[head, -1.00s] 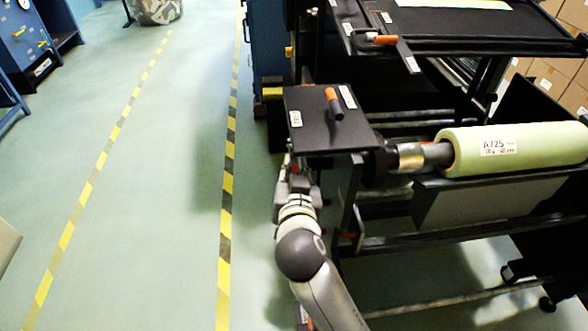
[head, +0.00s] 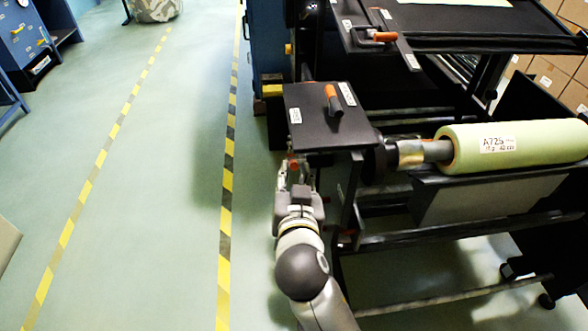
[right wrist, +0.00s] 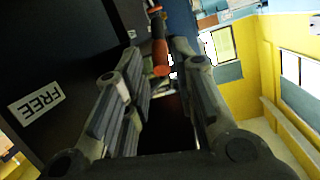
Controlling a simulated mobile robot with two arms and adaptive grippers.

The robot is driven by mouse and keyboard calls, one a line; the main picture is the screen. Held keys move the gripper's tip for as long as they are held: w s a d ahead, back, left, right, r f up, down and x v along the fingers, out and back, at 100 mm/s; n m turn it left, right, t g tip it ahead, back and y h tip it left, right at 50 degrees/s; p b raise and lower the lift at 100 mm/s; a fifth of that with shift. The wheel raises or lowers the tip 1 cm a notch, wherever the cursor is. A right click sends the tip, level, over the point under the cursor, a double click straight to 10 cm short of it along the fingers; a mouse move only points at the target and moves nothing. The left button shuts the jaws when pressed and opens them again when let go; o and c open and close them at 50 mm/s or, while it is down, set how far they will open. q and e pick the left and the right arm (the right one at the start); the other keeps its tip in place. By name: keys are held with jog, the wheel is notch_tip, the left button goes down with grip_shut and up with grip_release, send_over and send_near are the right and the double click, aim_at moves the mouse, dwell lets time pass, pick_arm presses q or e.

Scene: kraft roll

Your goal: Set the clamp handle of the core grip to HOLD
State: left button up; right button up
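A black plate (head: 305,138) on the roll stand carries an orange-tipped handle (head: 331,93) between two white labels, too small to read in the head view. My right gripper (head: 296,165) is at the plate's near left edge, with a small orange-red part (head: 293,161) by its fingertips. In the right wrist view, the gripper's (right wrist: 157,62) fingers are spread around an orange-red handle end (right wrist: 160,55), with a gap beside it. A label (right wrist: 36,103) reading FREE is on the dark surface at left. I cannot tell which handle this is. My left gripper is out of view.
A pale green roll (head: 515,147) sits on a shaft at right, by the core grip (head: 380,160). A second orange handle (head: 384,36) is on the frame above. Open green floor (head: 140,220) with striped lines lies at left.

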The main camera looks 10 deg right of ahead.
jog(key=shift+v, duration=1.95)
